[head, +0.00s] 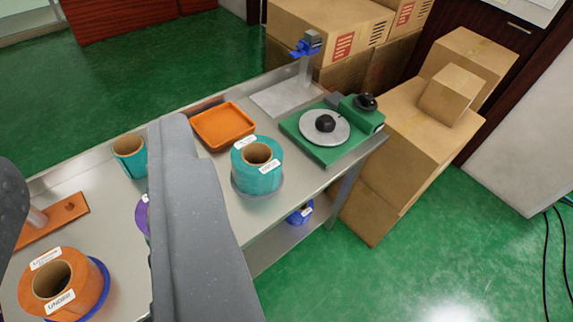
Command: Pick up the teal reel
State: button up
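A teal reel (258,180) with a brown cardboard core and white labels stands upright on a thin grey disc, near the front edge of the steel table (225,170). A second teal reel (138,166), also with a brown core, stands at the table's far left side, partly hidden by a large grey part of mine. That grey part crosses the foreground, and another dark grey part shows at the left edge. I cannot make out my gripper's fingertips or whether they are open or shut. Nothing is seen touching either teal reel.
An orange tray (222,126) and a green machine (313,148) with a round plate flank the nearer teal reel. An orange reel (88,285) sits front left; a purple item (142,216) is mostly hidden. A blue reel (301,216) is on the lower shelf. Cartons (415,150) stand right.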

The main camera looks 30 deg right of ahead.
aim_at(252, 179)
jog(key=z, duration=0.1)
jog(key=i, duration=1)
jog(key=u, duration=0.1)
